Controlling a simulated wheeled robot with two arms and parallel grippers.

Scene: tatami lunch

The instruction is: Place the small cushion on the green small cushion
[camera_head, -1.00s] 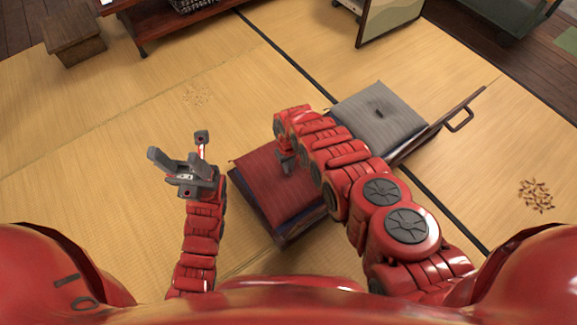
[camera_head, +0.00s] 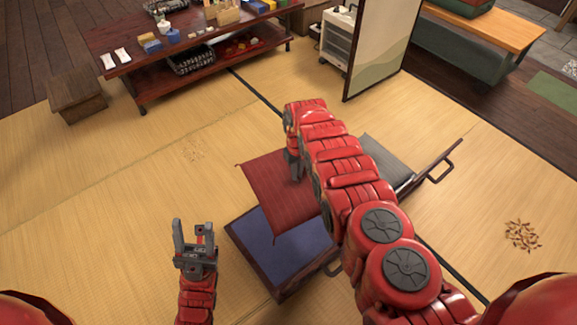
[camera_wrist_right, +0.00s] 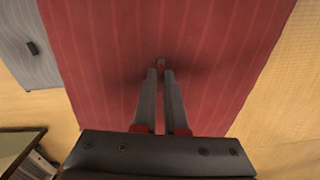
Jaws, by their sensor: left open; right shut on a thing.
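A flat red striped cushion (camera_head: 272,192) hangs level above a dark-framed tray (camera_head: 262,272) with a blue surface. My right gripper (camera_head: 295,178) is shut on the middle of the red cushion from above. In the right wrist view, the fingertips (camera_wrist_right: 161,66) close on a small brown tab on the red cushion (camera_wrist_right: 95,60). A grey cushion (camera_head: 385,158) lies behind my right arm, partly hidden; it also shows in the right wrist view (camera_wrist_right: 25,50). My left gripper (camera_head: 195,225) is open and empty. I cannot pick out a green small cushion for certain.
A low red-brown table (camera_head: 180,45) with small items stands at the back left, beside a wooden stool (camera_head: 78,92). A folding screen (camera_head: 382,45) stands at the back. Brown bits (camera_head: 522,235) lie on the right mat.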

